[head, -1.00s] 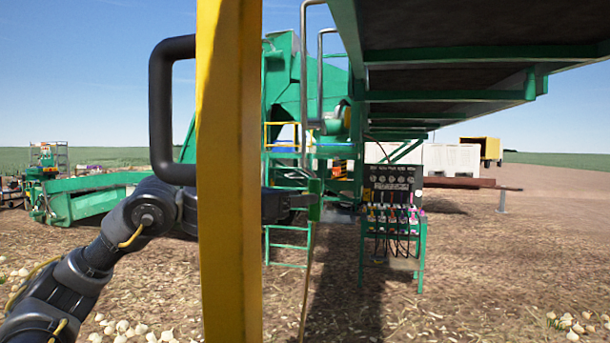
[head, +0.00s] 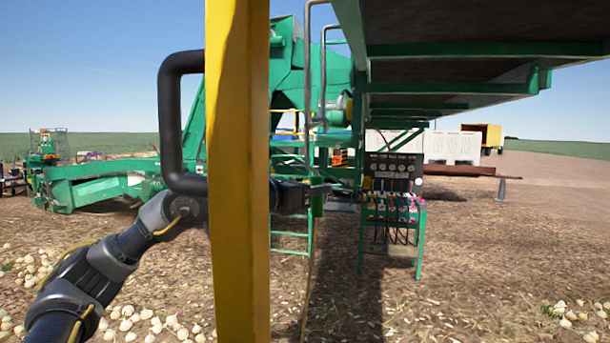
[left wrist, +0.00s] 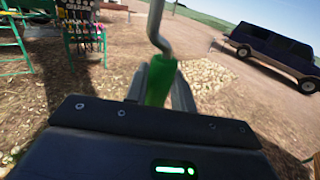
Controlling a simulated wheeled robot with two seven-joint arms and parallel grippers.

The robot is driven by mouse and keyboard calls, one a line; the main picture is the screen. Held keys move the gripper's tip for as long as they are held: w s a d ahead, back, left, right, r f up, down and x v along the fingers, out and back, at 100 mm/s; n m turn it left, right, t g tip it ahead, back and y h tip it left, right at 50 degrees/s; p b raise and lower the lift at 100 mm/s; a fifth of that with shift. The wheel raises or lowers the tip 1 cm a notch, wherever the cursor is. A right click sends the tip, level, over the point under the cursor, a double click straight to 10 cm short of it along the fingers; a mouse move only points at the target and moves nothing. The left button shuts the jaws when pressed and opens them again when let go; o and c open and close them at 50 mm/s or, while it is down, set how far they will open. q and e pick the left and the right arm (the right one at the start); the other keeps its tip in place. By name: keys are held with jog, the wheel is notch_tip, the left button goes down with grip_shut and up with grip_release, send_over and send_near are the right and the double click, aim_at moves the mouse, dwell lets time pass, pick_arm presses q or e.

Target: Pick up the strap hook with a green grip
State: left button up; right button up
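The strap hook has a green grip (left wrist: 160,84) and a bent metal rod (left wrist: 154,28) that rises from it in the left wrist view. My left gripper (left wrist: 163,80) has its two fingers on either side of the grip, close against it. In the head view my left gripper (head: 308,198) reaches from the left behind a yellow post, with the green grip (head: 317,205) at its fingertips. A thin tan strap (head: 308,280) runs down from there toward the ground. My right gripper is in no view.
A green elevator frame (head: 450,50) hangs overhead. A control panel (head: 393,172) stands behind. Onions lie at left (head: 150,325) and right. A dark van (left wrist: 272,52) is parked behind.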

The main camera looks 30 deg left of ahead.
pick_arm(q)
grip_shut()
jog(key=shift+d, duration=0.2)
jog(key=shift+r, duration=0.1)
jog(key=shift+a+r+b, duration=0.1)
jog(key=shift+r+b, duration=0.4)
jog(key=shift+r, duration=0.1)
jog(key=s+a+r+b, duration=0.4)
jog(key=s+a+r, duration=0.5)
jog(key=s+r, duration=0.1)
jog(key=shift+a+r, duration=0.2)
jog(key=shift+r, duration=0.6)
jog(key=shift+a, duration=0.1)
